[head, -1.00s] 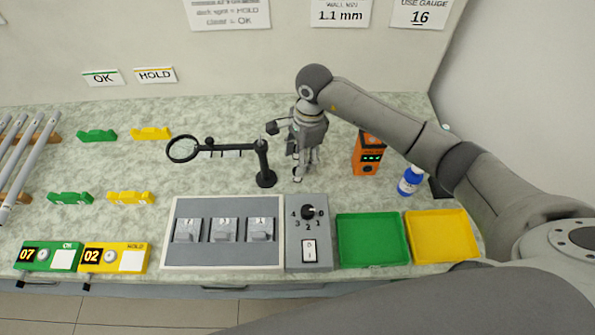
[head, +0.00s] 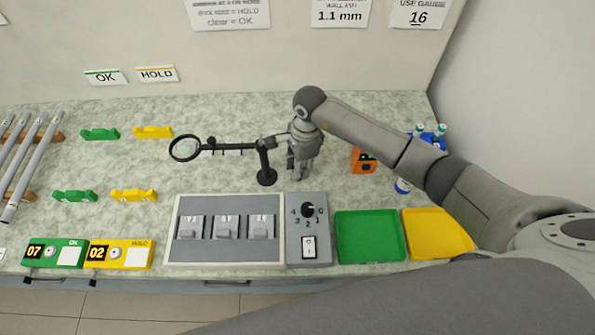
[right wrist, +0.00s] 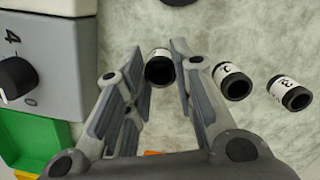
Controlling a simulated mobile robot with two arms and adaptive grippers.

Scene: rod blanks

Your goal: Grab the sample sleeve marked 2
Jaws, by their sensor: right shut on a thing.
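In the right wrist view, a black sleeve with a white band (right wrist: 160,70) sits between the fingers of my right gripper (right wrist: 159,62), which is shut on it. Its mark cannot be read. A second such sleeve (right wrist: 232,82), with a mark that looks like a 2, lies just right of the right finger. A third (right wrist: 290,94), with a mark that looks like a 3, is farther right. In the head view, my right gripper (head: 298,172) points down at the bench beside the magnifier stand, and hides the sleeve it holds. My left gripper is not in view.
The magnifier (head: 185,148) on its stand (head: 266,176) is close left of the gripper. A grey knob box (head: 308,228), a green tray (head: 370,236) and a yellow tray (head: 437,234) line the front. An orange device (head: 362,161) stands right.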

